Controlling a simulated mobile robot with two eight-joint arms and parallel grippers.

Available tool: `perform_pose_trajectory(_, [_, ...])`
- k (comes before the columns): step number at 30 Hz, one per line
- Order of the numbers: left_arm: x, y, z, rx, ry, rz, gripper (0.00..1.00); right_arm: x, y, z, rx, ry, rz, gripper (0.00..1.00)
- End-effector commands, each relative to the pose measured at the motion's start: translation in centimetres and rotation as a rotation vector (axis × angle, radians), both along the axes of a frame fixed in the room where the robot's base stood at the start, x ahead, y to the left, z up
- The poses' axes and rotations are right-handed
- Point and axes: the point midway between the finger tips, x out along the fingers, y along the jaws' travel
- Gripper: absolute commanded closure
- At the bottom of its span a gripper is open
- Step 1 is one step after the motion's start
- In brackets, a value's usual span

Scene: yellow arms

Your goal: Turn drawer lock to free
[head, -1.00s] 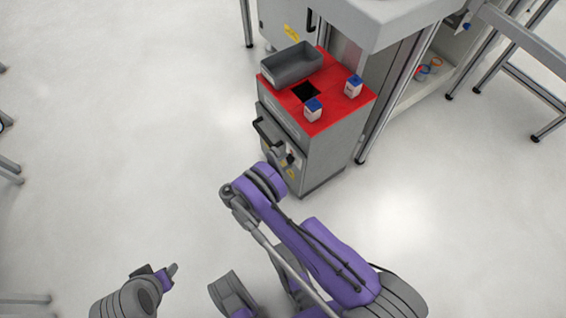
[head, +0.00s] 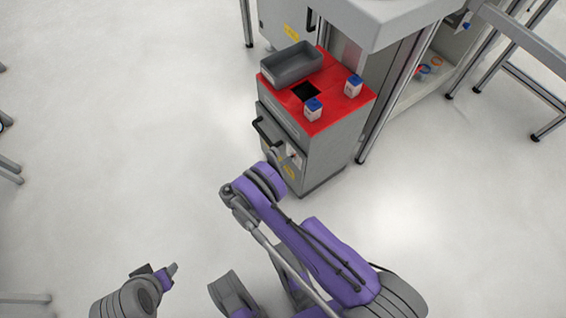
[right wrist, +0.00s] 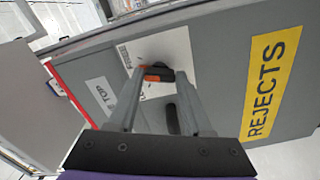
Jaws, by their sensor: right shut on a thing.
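The drawer lock is a dark knob (right wrist: 161,73) with an orange mark, on a white plate (right wrist: 172,52) with partly hidden lettering. My right gripper (right wrist: 154,80) is shut on the knob, its two fingers reaching the cabinet front in the right wrist view. In the head view my right gripper (head: 283,156) is at the front of the grey red-topped cabinet (head: 325,163), below the black drawer handle (head: 264,131), and hides most of the lock. A dark elongated shape between the fingers is unclear. My left gripper (head: 160,271) is low at left, away from the cabinet; its opening is unclear.
A grey tray (head: 291,66) and two small white cartons with blue tops (head: 313,109) (head: 353,86) stand on the red top, around a dark square opening (head: 305,92). A yellow REJECTS label (right wrist: 270,81) is beside the lock.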

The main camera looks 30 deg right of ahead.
Motion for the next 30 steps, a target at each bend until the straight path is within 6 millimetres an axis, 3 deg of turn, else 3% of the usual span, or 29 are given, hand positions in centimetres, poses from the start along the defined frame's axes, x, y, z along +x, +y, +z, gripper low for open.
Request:
perform_pose_trajectory(15, [0.01,0.00,-0.02,0.000,0.000,0.000,0.50,0.06,0.03,-0.07,0.029,-0.366,0.001,1.00])
perform_pose_trajectory(30, [0.01,0.00,-0.03,0.000,0.000,0.000,0.50,0.07,0.04,-0.08,0.036,-0.451,0.001,1.00])
